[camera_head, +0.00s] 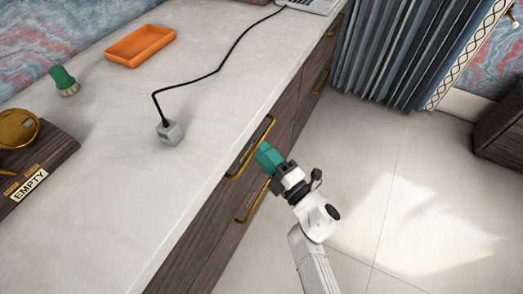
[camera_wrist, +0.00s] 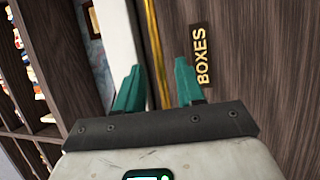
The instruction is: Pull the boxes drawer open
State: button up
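The boxes drawer has a dark wood front with a black label reading BOXES in gold (camera_wrist: 202,55) in the wrist view. Its long brass handle (camera_wrist: 153,45) runs upright there, between my two teal fingers. In the head view the upper brass handle (camera_head: 251,147) is on the desk's front, just below the top's edge. My gripper (camera_head: 266,156) is beside that handle, and in the wrist view my gripper (camera_wrist: 157,85) has its fingers apart. I cannot tell whether either finger touches the handle. The drawer front looks flush with the desk.
A second brass handle (camera_head: 250,203) sits lower on the desk front. The pale desk top (camera_head: 110,190) holds an orange tray (camera_head: 140,46), a green brush (camera_head: 64,80), a grey cube with a cable (camera_head: 170,132) and an EMPTY sign (camera_head: 30,186).

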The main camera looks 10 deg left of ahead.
jog(key=shift+x, duration=1.05)
grip_shut()
